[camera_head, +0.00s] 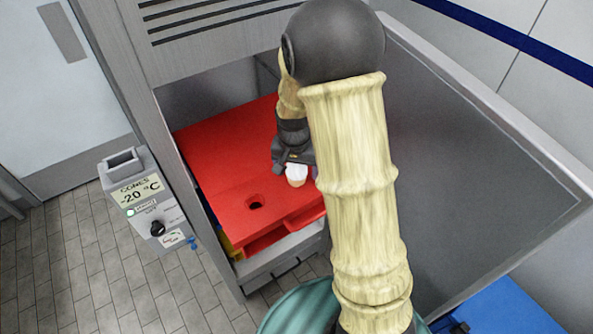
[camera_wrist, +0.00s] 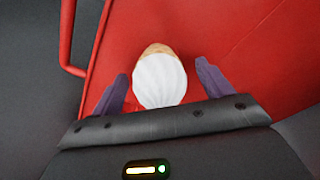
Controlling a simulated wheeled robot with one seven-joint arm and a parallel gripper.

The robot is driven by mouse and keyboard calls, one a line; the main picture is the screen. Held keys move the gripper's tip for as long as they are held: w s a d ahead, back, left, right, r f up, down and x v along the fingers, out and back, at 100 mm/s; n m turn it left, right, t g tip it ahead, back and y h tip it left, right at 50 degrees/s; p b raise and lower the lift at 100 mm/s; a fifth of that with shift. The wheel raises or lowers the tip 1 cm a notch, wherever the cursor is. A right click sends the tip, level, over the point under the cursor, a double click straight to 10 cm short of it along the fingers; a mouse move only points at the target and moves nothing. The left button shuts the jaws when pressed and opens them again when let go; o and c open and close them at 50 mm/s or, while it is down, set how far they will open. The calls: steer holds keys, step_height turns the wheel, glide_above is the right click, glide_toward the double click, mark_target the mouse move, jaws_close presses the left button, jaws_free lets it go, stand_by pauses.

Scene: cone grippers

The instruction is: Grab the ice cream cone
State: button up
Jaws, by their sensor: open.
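The ice cream cone (camera_wrist: 158,82) has a white swirled top and a tan wafer edge. In the wrist view it sits between the two purple fingers of my gripper (camera_wrist: 160,90), with a gap visible on each side. In the head view the cone (camera_head: 296,176) shows just below my gripper (camera_head: 297,165), over the red tray (camera_head: 225,150). My gripper is open around the cone. The lower part of the cone is hidden, and I cannot tell how it is held in the tray.
The red tray has an empty round hole (camera_head: 255,202) near its front. It sits inside a grey cabinet with an open door (camera_head: 470,150) on the right. A blue object (camera_head: 515,310) lies at lower right.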

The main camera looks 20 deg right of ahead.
steer(key=shift+f, duration=0.45)
steer(key=shift+c, duration=0.2)
steer(key=c, duration=0.8)
